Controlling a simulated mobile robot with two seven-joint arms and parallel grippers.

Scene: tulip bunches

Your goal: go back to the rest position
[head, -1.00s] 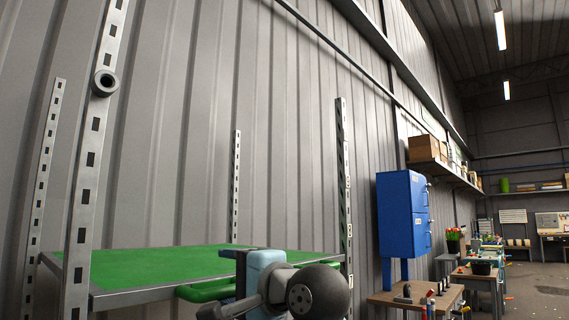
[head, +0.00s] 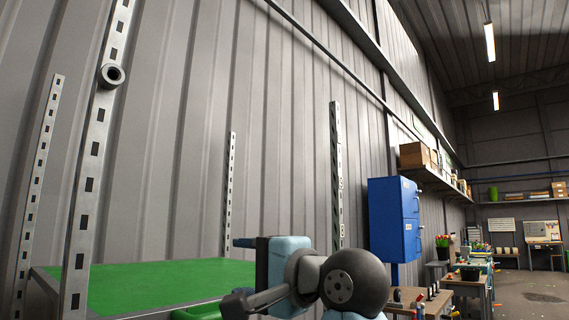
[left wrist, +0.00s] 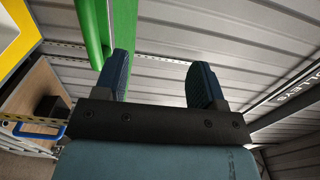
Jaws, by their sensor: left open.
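My left gripper (head: 237,272) is at the bottom middle of the head view, beside the right end of a green-topped rack shelf (head: 150,280). In the left wrist view its two dark blue fingers (left wrist: 160,78) stand wide apart with nothing between them. A green bar (left wrist: 122,25) runs close to the left finger there; I cannot tell whether they touch. My right gripper is not in view. Red tulips (head: 442,241) stand in a dark pot far off at the right.
Perforated metal posts (head: 90,170) rise around the shelf. A blue cabinet (head: 393,215) stands right of it. Worktables (head: 425,298) with small items stand beyond. A wall shelf (head: 430,180) holds boxes. Open floor (head: 530,285) shows at the far right.

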